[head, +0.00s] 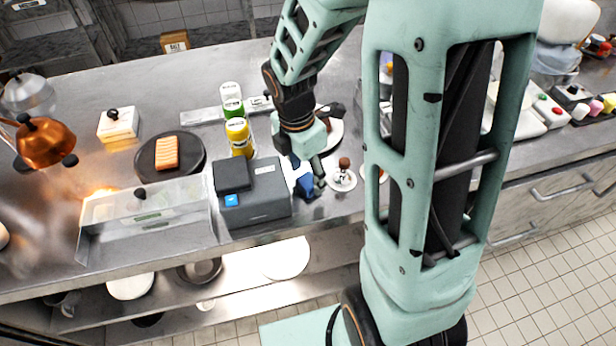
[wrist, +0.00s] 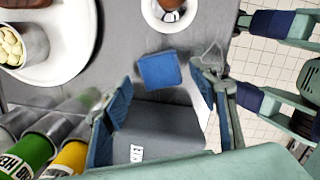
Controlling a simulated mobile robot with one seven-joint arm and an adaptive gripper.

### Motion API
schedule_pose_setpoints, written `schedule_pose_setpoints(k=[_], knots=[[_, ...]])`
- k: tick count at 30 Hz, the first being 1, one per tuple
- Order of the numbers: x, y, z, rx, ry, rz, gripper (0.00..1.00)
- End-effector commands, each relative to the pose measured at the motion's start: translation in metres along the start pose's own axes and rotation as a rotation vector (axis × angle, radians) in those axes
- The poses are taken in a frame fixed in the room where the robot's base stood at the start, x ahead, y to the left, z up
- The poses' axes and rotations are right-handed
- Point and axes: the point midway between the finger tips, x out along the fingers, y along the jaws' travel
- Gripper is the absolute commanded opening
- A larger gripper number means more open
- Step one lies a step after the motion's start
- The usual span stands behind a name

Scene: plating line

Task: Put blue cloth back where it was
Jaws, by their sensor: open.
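The blue cloth (wrist: 158,70) is a small folded square in the wrist view, on the grey metal counter beside a dark grey box. In the head view it shows as a blue patch (head: 304,187), partly hidden by my gripper. My gripper (head: 309,172) is open, pointing down over the cloth. In the wrist view my gripper's two fingers (wrist: 166,82) are spread, one on each side of the cloth. I cannot tell how far above it they are.
The dark grey box (head: 262,205) stands left of the gripper. A white saucer (head: 335,184) with a brown item is close on the right. Yellow (head: 238,140) and green (head: 232,106) bottles stand behind the box. The counter's front edge is near.

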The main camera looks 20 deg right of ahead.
Motion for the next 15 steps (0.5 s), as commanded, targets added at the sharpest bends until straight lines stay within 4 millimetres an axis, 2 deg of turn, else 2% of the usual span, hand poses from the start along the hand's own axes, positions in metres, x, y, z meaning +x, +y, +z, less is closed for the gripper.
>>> schedule_pose_setpoints(k=[3,9,15], knots=[[-0.029,0.001,0.001,0.001,-0.003,0.006,0.54],[-0.069,0.001,0.001,0.001,-0.002,0.004,0.54],[-0.089,0.0,0.0,0.001,-0.001,0.001,0.54]])
